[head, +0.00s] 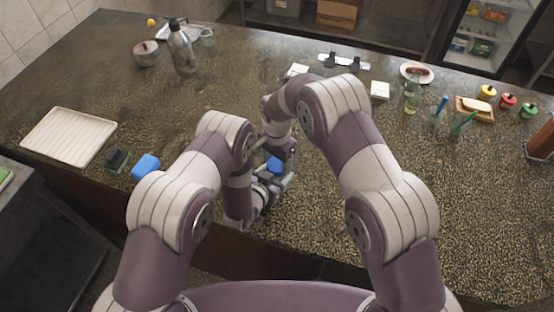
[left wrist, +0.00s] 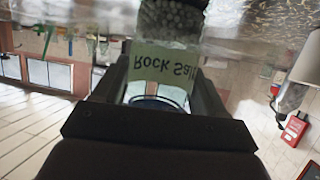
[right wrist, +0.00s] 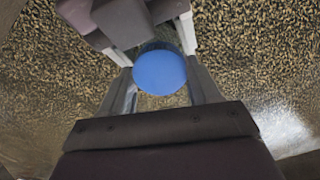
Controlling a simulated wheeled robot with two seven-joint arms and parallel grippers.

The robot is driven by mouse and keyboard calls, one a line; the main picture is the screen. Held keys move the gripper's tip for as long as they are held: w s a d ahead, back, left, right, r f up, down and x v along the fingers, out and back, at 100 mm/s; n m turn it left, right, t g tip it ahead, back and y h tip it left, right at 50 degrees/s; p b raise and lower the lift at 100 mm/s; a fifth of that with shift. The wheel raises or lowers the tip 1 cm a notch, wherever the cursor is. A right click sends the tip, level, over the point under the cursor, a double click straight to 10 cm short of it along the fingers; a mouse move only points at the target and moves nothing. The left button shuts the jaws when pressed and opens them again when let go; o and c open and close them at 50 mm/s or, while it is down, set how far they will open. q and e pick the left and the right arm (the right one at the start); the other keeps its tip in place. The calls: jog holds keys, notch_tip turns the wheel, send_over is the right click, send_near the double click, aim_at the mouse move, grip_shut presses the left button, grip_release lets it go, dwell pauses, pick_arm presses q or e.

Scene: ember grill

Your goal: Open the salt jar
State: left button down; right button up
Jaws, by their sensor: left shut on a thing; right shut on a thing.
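The salt jar (left wrist: 168,62) shows in the left wrist view as a clear jar with a pale green label reading "Rock Salt", upside down in that picture. My left gripper (head: 273,183) is shut on its body, one finger on each side. The round blue lid (right wrist: 160,70) sits between the fingers of my right gripper (right wrist: 160,88), which is shut on it from above. The lid also shows in the head view (head: 274,164). The fingers and arms hide much of the jar, and I cannot tell whether the lid is loose from it.
A blue sponge (head: 145,167), a dark block (head: 116,159) and a white ribbed tray (head: 68,138) lie to the left. A steel bottle (head: 181,47) stands at the back left. Cups, a plate (head: 416,73) and small coloured jars stand at the back right. The right front counter is clear.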

jog(key=n, duration=1)
jog(key=o, duration=1.2)
jog(key=shift+c, duration=0.2)
